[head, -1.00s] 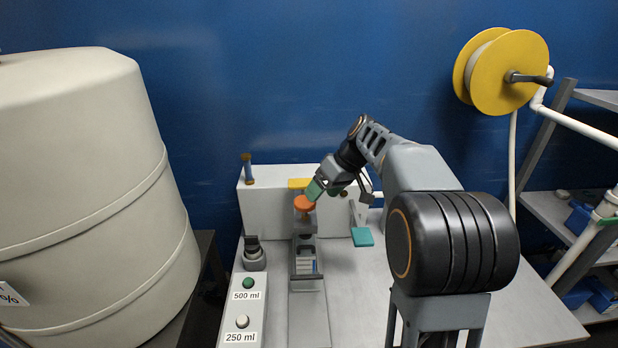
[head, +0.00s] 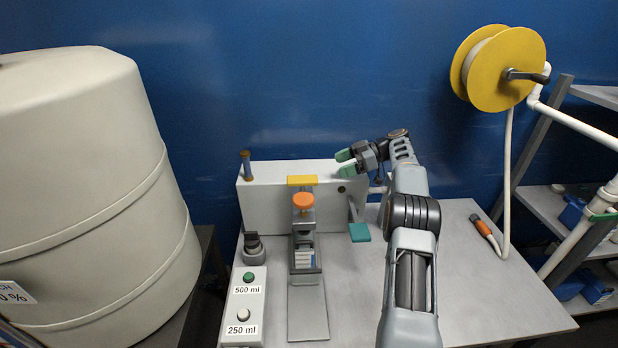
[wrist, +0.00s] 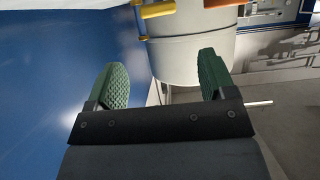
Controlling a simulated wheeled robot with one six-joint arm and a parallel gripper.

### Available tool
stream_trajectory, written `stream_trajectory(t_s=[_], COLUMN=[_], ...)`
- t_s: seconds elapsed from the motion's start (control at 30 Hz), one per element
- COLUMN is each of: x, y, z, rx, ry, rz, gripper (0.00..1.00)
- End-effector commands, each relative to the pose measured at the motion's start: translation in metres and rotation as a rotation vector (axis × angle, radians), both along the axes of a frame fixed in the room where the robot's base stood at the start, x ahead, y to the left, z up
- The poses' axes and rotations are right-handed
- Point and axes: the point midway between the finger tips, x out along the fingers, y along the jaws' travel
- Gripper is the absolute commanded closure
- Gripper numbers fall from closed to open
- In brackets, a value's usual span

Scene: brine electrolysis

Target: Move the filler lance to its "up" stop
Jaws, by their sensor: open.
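The filler appears to be the white box (head: 260,205) on the bench, with a yellow plate (head: 302,181) at its top front edge. An orange knob (head: 303,200) on a grey upright carriage stands in front of it; I take this as the lance's handle, though no label shows. The slim lance itself is not clear to see. My gripper (head: 345,162) is at the box's top right, pointing left, apart from the knob. In the wrist view its green fingers (wrist: 163,85) are spread with nothing between them.
A pale block under the carriage (head: 304,260) sits on a grey track. Two buttons marked 500 ml (head: 248,277) and 250 ml (head: 243,314) are at the front left. A teal paddle (head: 360,232) is right of the track. A large tank (head: 90,180) stands left; a yellow reel (head: 510,65) hangs right.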

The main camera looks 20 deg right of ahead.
Motion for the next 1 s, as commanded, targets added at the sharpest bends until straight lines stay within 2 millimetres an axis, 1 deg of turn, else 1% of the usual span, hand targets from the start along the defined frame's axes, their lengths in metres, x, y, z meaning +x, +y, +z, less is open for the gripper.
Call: stream_trajectory(t_s=[0.1, 0.3, 0.5, 0.7, 0.83, 1.0], x=[0.003, 0.01, 0.016, 0.02, 0.021, 0.021], y=[0.021, 0.057, 0.085, 0.102, 0.108, 0.11], z=[-0.007, -0.021, -0.034, -0.042, -0.045, -0.046], rx=[0.0, -0.001, -0.001, -0.002, -0.002, -0.002], ry=[0.003, 0.004, 0.005, 0.003, 0.003, 0.003], rz=[0.003, 0.002, 0.0, -0.001, -0.001, -0.001], gripper=[0.23, 0.23, 0.23, 0.23, 0.23, 0.23])
